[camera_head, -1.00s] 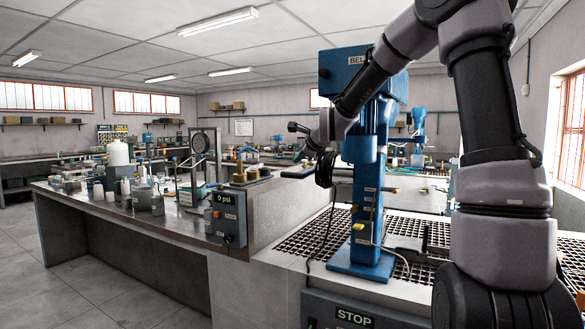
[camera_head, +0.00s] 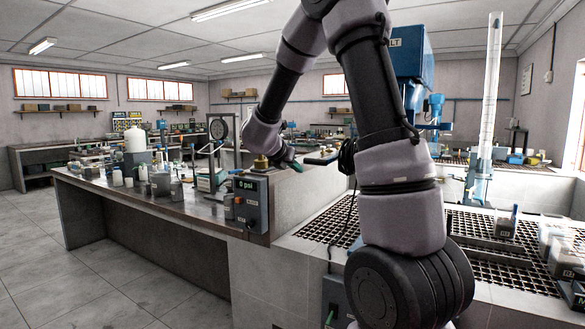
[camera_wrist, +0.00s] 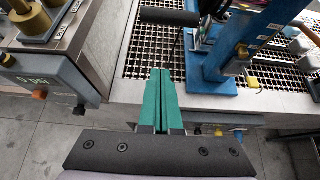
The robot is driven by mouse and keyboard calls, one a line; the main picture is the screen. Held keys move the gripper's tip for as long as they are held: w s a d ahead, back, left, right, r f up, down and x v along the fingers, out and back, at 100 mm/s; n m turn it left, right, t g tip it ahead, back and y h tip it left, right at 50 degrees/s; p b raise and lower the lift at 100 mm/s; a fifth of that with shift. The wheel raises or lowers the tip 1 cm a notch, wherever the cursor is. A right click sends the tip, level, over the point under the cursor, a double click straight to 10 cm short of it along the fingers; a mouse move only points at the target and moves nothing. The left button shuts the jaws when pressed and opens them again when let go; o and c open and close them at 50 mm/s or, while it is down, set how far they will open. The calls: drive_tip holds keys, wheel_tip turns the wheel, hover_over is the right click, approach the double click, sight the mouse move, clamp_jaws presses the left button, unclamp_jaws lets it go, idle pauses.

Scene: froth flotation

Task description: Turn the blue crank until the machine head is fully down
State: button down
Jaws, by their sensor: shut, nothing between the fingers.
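The blue machine (camera_head: 408,62) stands on the bench grating. In the head view my arm hides most of its column and base. In the wrist view its blue column base (camera_wrist: 236,92) is right of my fingers. A dark cylindrical grip (camera_wrist: 170,17), which looks like the crank's handle, lies beyond my fingertips at the top of the wrist view, apart from them. The rest of the crank is not clear. My gripper (camera_wrist: 158,72), with green fingers, is shut and empty, pointing toward the grating. In the head view my gripper (camera_head: 294,164) is left of the machine, near the pressure box.
A grey pressure box (camera_head: 250,205) reading 0 psi is close to my gripper, with brass-coloured weights (camera_head: 262,163) on the bench above it. The left bench holds bottles and instruments. A clear upright tube (camera_head: 489,100) stands at the right. Open floor lies at the left.

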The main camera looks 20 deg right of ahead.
sight(312, 162)
drive_tip(key=x, duration=1)
wheel_tip(312, 162, up, 4)
drive_tip(key=shift+w+d+r, duration=0.1)
drive_tip(key=shift+w+d, duration=0.1)
drive_tip(key=shift+r, duration=1.3)
drive_tip(key=shift+f, duration=0.15)
